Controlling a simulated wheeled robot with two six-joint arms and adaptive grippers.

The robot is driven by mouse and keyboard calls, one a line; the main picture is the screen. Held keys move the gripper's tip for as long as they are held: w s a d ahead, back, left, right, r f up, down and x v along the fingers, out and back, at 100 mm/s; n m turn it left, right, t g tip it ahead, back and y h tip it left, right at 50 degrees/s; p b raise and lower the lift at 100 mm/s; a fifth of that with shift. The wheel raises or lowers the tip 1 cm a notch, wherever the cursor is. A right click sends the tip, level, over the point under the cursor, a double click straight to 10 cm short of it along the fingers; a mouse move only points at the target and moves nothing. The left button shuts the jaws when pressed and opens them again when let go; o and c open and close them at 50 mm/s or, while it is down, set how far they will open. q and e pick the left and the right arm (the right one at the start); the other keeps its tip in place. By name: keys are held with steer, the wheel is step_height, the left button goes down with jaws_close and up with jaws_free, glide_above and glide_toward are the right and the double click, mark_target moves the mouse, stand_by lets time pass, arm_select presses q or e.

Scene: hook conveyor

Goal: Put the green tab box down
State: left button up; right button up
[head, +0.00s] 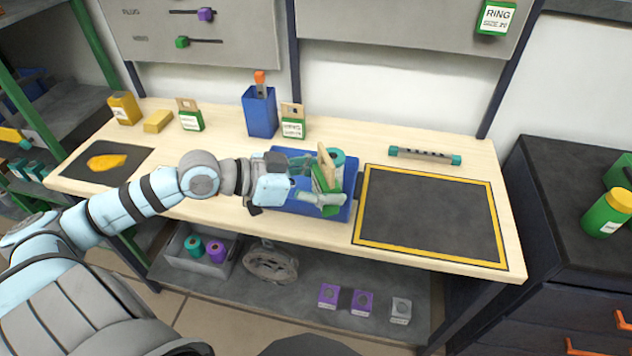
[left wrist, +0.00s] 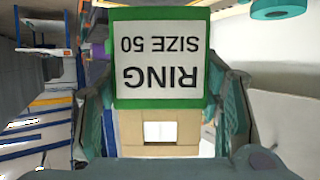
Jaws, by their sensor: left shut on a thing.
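My left gripper (head: 318,184) is shut on a green tab box (head: 327,172), a green box with a tan cardboard tab. It holds the box tilted over the right part of the blue tray (head: 339,213); I cannot tell whether the box touches the tray. In the left wrist view the box (left wrist: 160,60) fills the top centre between the fingers, its white label reading "RING SIZE 50" upside down. A teal round item (head: 337,156) sits just behind the box. Two similar green tab boxes stand at the back of the table, one left (head: 190,120) and one centre (head: 292,127). My right gripper is not in view.
A dark mat with a yellow border (head: 430,215) lies bare right of the tray. A blue bin (head: 260,112) stands behind the tray. A teal-ended bar (head: 425,155) lies behind the mat. A dark mat (head: 75,168) with a yellow item lies at left.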

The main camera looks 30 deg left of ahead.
arm_select(q)
steer(key=w+a+r+n+t+y, duration=0.1)
steer(key=w+a+r+n+y, duration=0.1)
steer(key=w+a+n+y, duration=0.6)
steer(key=w+a+r+n+t+y, duration=0.15)
steer(key=w+a+n+y, duration=0.3)
steer(key=a, duration=0.65)
steer(key=shift+m+y, duration=0.25)
steer(key=shift+m, duration=0.2)
steer(key=f+b, duration=0.1)
steer(key=f, duration=0.5)
steer(key=s+f+b, duration=0.1)
steer(key=f, duration=0.5)
steer(key=f+b, duration=0.2)
steer(key=f, duration=0.4)
steer(key=shift+s+f, duration=0.35)
steer(key=shift+s, duration=0.05)
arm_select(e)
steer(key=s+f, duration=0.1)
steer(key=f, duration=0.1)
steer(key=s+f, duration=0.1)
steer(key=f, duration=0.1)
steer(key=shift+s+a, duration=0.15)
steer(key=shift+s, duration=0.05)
arm_select(q)
steer(key=o, duration=0.9)
steer(key=shift+r, duration=0.15)
